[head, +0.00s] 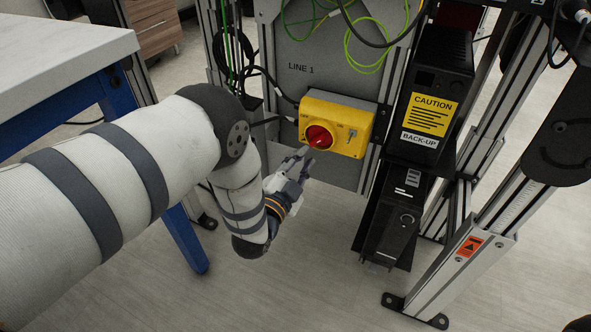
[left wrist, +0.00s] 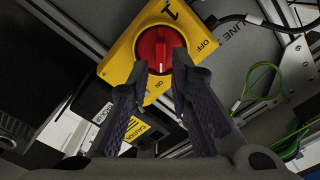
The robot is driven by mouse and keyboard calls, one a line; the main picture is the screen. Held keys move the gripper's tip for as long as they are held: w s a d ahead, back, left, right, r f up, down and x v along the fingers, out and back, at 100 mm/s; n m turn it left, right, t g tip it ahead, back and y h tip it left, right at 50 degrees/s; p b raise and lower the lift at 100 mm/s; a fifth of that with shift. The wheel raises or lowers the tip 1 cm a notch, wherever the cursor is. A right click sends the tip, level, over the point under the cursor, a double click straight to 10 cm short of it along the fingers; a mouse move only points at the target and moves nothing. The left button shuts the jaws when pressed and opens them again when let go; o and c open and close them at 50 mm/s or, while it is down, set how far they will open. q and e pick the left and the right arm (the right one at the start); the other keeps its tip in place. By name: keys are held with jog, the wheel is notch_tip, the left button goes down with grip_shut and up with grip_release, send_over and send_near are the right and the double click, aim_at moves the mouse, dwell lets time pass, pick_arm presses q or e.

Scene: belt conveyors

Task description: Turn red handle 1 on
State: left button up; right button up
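The red handle (head: 318,137) is a round rotary knob on the front of a yellow switch box (head: 352,132) fixed to the grey LINE 1 panel. In the left wrist view the handle (left wrist: 161,50) has a raised ridge that runs up and down the picture. The OFF label lies to its right and ON below it. My left gripper (head: 306,156) is just in front of the box, at the handle's lower edge in the head view. Its two fingers (left wrist: 161,70) are apart, with the ridge showing between their tips. Contact cannot be told. My right gripper is out of view.
A black back-up unit (head: 434,90) with a yellow caution label stands right of the box. Cables (head: 365,40) hang above it. A white table (head: 60,45) with blue legs is at the left. Metal frame posts (head: 470,250) stand at the right.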

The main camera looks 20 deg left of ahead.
pick_arm(q)
jog(key=s, duration=0.6)
jog(key=shift+a, duration=0.15)
